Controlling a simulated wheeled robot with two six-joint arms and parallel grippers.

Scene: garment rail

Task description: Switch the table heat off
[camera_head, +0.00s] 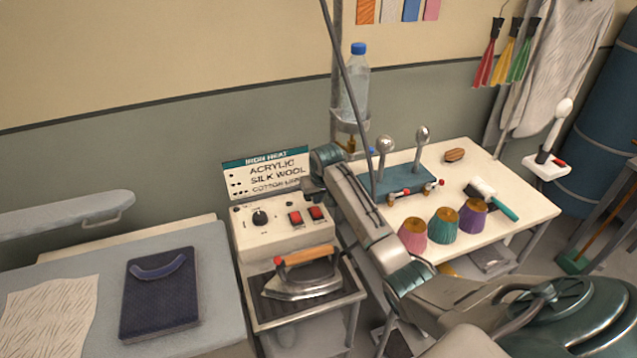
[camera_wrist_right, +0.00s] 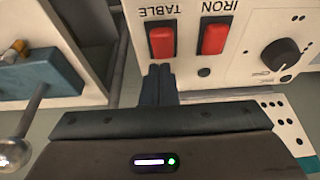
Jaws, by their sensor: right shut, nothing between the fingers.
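The control box (camera_head: 270,243) stands behind the iron, with two red rocker switches on its front panel. The TABLE switch (camera_head: 317,213) is the right one in the head view; its label reads upside down in the right wrist view, where the switch is at the left (camera_wrist_right: 160,41). The IRON switch (camera_head: 294,217) sits beside it, also seen in the wrist view (camera_wrist_right: 213,35). My right gripper (camera_wrist_right: 159,69) is shut and empty, fingertips close to the TABLE switch's near end; I cannot tell whether they touch. In the head view the gripper (camera_head: 313,190) is above the box. My left gripper is out of view.
A dial knob (camera_head: 260,217) is on the same panel. The iron (camera_head: 302,275) rests on a stand in front. A heat sign (camera_head: 265,173) rises behind. A blue block with two ball-topped levers (camera_head: 400,181) and several thread cones are at the right.

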